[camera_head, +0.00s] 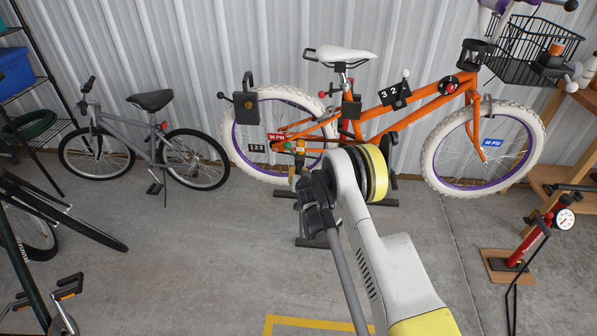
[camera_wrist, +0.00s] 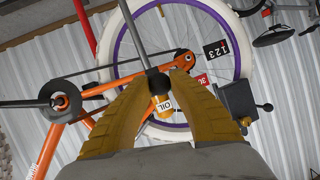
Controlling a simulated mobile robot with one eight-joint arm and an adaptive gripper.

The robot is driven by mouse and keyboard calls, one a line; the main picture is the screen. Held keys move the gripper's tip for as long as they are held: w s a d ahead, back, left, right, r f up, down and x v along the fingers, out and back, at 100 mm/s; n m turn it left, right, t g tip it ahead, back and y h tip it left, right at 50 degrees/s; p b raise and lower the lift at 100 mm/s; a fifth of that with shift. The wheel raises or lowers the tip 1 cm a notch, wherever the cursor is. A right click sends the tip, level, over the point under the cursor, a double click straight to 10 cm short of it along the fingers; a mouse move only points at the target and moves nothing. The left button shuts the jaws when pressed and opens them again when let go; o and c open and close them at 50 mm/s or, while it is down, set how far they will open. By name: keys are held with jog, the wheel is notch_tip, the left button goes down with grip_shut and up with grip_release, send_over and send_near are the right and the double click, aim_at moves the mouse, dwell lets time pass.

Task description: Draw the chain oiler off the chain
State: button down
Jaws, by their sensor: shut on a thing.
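The chain oiler, a small orange bottle (camera_wrist: 163,104) with a white OIL label and a dark upper part, sits between the tan fingers of my gripper (camera_wrist: 160,80) in the wrist view. The fingers are shut on it. The chain (camera_wrist: 85,72) runs as a dark line toward the rear hub in the wrist view. I cannot tell whether the oiler touches it.
A padlock box (camera_head: 245,104) and number tags hang near the rear wheel. A grey bike (camera_head: 130,135) stands at the left. The floor in front is largely clear.

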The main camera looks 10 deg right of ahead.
jog(key=c, duration=1.1)
grip_release()
jog(key=shift+c, duration=0.2)
jog(key=v, duration=0.7)
jog(key=shift+s, duration=0.2)
jog(key=shift+r, duration=0.1)
